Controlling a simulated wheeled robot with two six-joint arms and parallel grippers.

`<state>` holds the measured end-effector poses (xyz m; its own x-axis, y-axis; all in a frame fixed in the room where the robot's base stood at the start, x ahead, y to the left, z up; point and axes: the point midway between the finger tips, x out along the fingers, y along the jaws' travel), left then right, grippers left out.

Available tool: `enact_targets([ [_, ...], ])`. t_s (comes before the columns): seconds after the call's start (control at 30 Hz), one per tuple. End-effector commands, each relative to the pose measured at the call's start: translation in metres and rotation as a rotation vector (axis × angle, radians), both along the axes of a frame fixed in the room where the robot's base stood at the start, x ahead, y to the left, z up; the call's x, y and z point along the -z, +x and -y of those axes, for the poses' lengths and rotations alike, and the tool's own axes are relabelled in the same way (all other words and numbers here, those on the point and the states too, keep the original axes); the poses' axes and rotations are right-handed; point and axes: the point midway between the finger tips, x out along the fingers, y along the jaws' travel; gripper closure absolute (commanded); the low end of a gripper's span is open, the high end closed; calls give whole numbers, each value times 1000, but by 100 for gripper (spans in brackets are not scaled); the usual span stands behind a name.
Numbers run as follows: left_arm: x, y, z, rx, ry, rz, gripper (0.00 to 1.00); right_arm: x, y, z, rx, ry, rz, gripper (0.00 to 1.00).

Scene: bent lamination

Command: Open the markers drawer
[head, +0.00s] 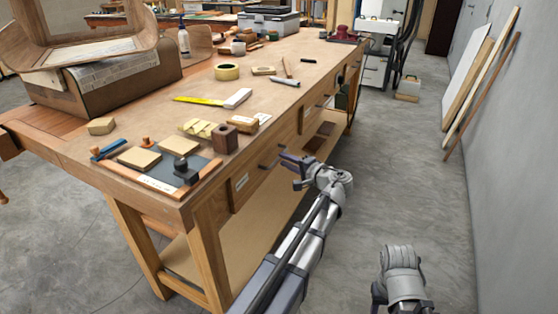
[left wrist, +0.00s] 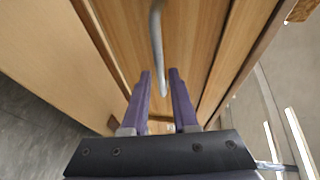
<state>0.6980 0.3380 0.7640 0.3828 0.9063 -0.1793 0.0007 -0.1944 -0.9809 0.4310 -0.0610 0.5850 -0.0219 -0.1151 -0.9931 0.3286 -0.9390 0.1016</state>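A wooden drawer front (head: 246,178) with a small white label is set in the long side of the workbench. The label is too small to read, so I cannot tell if this is the markers drawer. It has a grey bar handle (head: 265,166). My left gripper (head: 286,160) is open beside this handle. In the left wrist view, the bar handle (left wrist: 157,45) runs towards the gap between the fingers of my left gripper (left wrist: 158,76), which are apart and not closed on it. The drawer looks shut. My right gripper (head: 378,292) is low in the head view, away from the bench.
A lower shelf (head: 235,225) runs under the drawers. Floor (head: 400,190) is free right of the bench. Boards (head: 480,85) lean on the right wall.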

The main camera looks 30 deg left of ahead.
Motion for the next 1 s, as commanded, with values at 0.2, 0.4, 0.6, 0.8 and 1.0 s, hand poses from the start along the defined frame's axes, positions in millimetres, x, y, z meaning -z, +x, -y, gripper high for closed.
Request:
enact_targets([
  [0.2,6,11,-26,-2,-1,-1,73,6,0,0,0,-1,0,50],
  [0.4,7,15,-35,-1,-1,-1,73,7,0,0,0,-1,0,50],
  [0.6,7,14,-35,0,-1,-1,73,7,0,0,0,-1,0,50],
  [0.8,7,14,-35,0,-1,0,90,7,0,0,0,-1,0,50],
  [1.0,7,14,-35,0,-1,0,100,7,0,0,0,-1,0,50],
])
